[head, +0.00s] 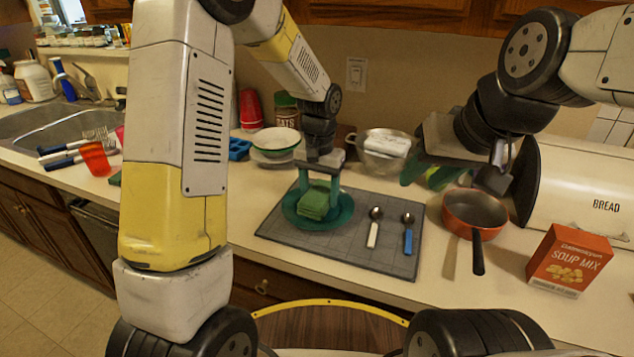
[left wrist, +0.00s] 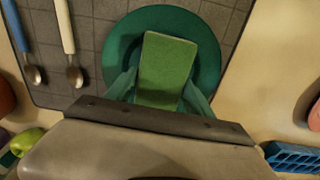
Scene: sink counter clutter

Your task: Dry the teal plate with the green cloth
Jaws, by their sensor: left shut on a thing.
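The teal plate (head: 341,211) lies on a grey mat (head: 290,240) on the counter. The folded green cloth (head: 314,203) is over the plate, and it also shows in the left wrist view (left wrist: 167,65). My left gripper (head: 319,196) points down over the plate, with its teal fingers shut on the cloth from both sides. I cannot tell whether the cloth touches the plate. My right gripper (head: 438,175) is at the back right, off the mat, with its fingers apart; a green fruit (left wrist: 28,141) lies near there, partly hidden.
A white-handled spoon (head: 373,231) and a blue-handled spoon (head: 408,239) lie on the mat right of the plate. An orange pan (head: 474,207), a soup mix box (head: 569,262) and a bread bin (head: 590,190) stand further right. A bowl (head: 275,140) and metal colander (head: 372,160) are behind.

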